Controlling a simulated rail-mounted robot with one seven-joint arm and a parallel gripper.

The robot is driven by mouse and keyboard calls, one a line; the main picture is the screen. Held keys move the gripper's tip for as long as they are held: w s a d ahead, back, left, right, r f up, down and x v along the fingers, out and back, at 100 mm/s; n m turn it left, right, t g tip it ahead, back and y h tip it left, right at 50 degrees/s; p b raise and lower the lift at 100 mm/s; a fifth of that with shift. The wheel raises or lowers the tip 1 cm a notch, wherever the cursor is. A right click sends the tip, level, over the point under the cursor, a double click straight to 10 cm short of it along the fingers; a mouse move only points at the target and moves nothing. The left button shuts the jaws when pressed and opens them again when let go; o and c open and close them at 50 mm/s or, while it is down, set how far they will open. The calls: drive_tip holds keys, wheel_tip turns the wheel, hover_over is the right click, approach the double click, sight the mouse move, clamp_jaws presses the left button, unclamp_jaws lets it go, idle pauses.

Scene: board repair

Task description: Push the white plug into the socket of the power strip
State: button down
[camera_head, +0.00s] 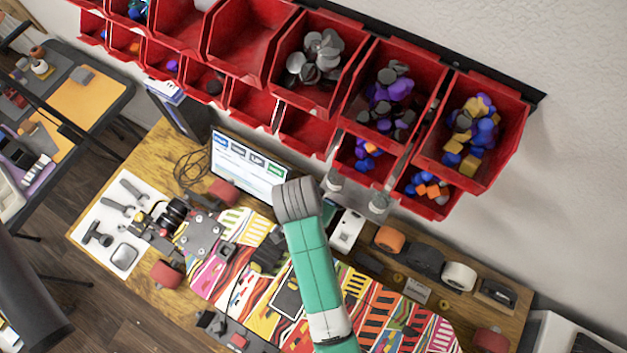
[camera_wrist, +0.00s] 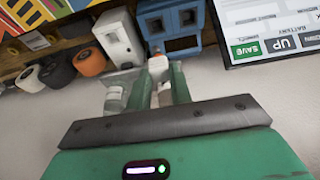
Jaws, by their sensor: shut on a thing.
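In the wrist view my gripper (camera_wrist: 160,80) has its two green fingers closed on the small white plug (camera_wrist: 158,66), whose end shows between the fingertips. A white box with dark openings (camera_wrist: 118,38), which looks like the power strip, lies just beyond the fingers to the left. It also shows right of my arm in the head view (camera_head: 346,231). A blue block with two dark square recesses (camera_wrist: 170,22) lies straight beyond the plug. I cannot tell whether the plug touches either one. In the head view my arm hides the fingers and plug.
A lit screen (camera_head: 247,165) stands left of my arm. A patterned board (camera_head: 380,315) lies on the wooden bench. Red bins (camera_head: 470,130) hang on the wall above. A clear jar (camera_wrist: 115,98) stands close beside the left finger. Orange and dark rolls (camera_wrist: 88,62) lie farther left.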

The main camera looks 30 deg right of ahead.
drive_tip(key=s+d+p, duration=0.5)
drive_tip(key=s, duration=0.2)
drive_tip(key=shift+s+d, duration=0.2)
drive_tip(key=shift+s, duration=0.05)
idle(0.3)
drive_tip(key=shift+f+b, duration=2.05)
drive_tip(key=shift+f, duration=1.7)
drive_tip(key=shift+f, duration=1.7)
idle(0.5)
drive_tip(key=c, duration=0.9)
unclamp_jaws()
